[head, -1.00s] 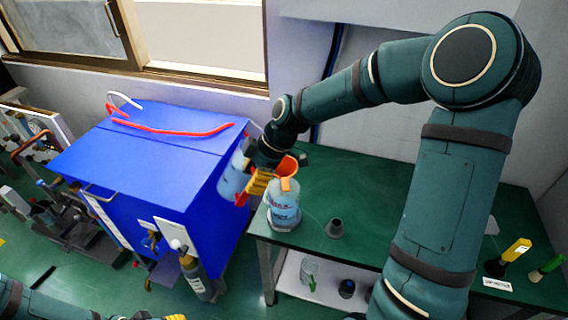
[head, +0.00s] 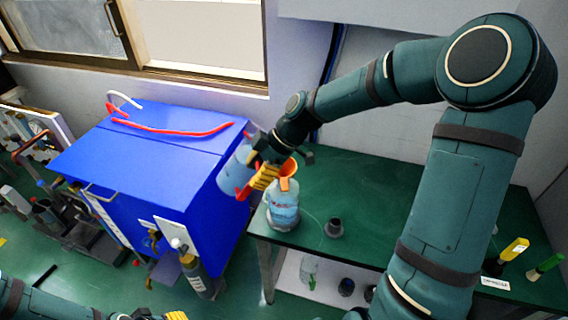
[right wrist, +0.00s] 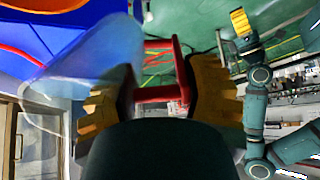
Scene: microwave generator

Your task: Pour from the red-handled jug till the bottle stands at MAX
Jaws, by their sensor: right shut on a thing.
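My right gripper (head: 262,178) is shut on the red handle (head: 244,193) of a clear, bluish jug (head: 236,172). The jug is left of the gripper, in front of the blue cabinet, and looks tilted. In the right wrist view the red handle (right wrist: 160,93) is between the yellow fingers, with the jug's clear wall (right wrist: 95,55) at left. A clear bluish bottle (head: 284,212) stands on the green table with an orange funnel (head: 288,176) in its neck, just right of the gripper. Its level is too small to read. My left gripper (right wrist: 242,22) shows small in the wrist view.
The blue cabinet (head: 150,150) has a red hose (head: 170,130) on top. A small dark grey piece (head: 333,228) stands on the green table (head: 400,190) right of the bottle. Yellow and green-handled tools (head: 514,250) lie at far right.

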